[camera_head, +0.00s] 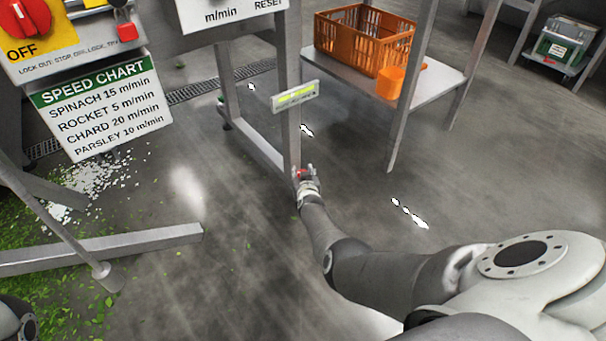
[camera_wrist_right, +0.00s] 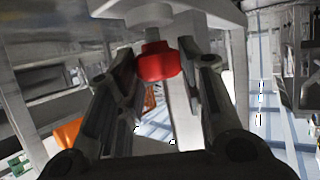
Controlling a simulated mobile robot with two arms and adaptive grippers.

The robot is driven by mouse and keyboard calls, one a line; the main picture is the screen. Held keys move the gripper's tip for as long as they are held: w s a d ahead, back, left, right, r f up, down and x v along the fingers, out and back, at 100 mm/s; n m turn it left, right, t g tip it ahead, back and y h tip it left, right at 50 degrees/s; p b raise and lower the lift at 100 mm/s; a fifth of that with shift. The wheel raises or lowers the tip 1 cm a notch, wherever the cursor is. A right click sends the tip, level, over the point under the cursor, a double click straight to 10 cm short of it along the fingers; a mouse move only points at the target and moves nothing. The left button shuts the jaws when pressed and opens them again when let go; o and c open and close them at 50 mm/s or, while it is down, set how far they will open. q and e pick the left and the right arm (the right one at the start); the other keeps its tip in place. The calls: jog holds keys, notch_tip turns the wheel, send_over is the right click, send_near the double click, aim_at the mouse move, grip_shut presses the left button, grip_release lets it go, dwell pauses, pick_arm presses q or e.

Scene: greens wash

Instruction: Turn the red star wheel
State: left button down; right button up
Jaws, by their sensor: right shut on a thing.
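The red star wheel (camera_wrist_right: 158,62) sits between the fingers of my right gripper (camera_wrist_right: 165,75) in the right wrist view. A threaded stem shows beside it, below a pale grey metal part. The fingers cover the wheel's sides. My left gripper is not in view.
An orange crate (camera_head: 345,48) and an orange jug (camera_head: 387,82) stand on a metal shelf (camera_head: 432,88) at the back. A speed chart (camera_head: 105,105) hangs at the left. Green leaves (camera_head: 60,285) and white bits lie on the floor. A metal bar (camera_head: 150,240) juts in from the left.

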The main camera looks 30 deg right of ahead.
jog(key=o, duration=1)
jog(key=shift+r, duration=0.15)
jog(key=shift+r, duration=4.85)
